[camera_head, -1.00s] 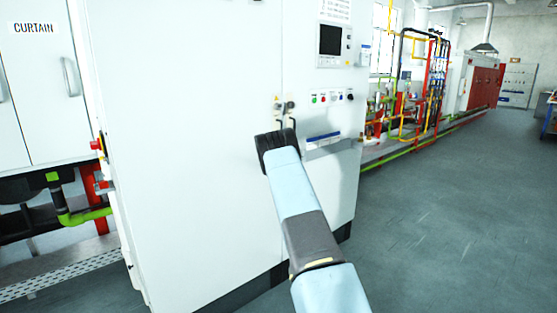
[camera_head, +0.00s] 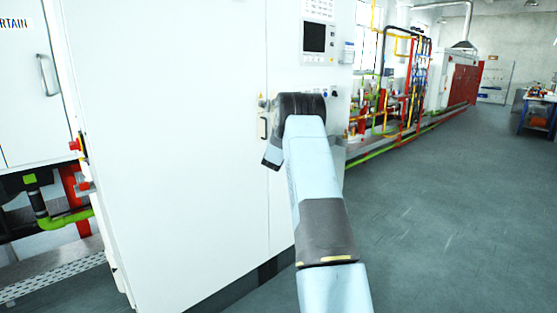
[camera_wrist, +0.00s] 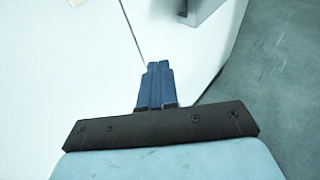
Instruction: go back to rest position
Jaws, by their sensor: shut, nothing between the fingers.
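My gripper (camera_wrist: 157,68) shows in the wrist view with its two blue fingers together and nothing between them. Behind the fingers are the white cabinet front (camera_wrist: 70,75) and a thin dark door seam. In the head view my arm reaches up in front of the white control cabinet (camera_head: 170,120). The fingers are hidden there behind the dark wrist part. The arm covers most of the button row on the cabinet, and a door handle shows just left of the wrist. I cannot tell the exact gap between arm and cabinet.
A screen panel (camera_head: 314,37) is on the cabinet above my wrist. Pipes and red frames (camera_head: 400,100) run along the wall at right. A workbench (camera_head: 537,110) stands at far right. The grey floor (camera_head: 440,210) on the right is clear.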

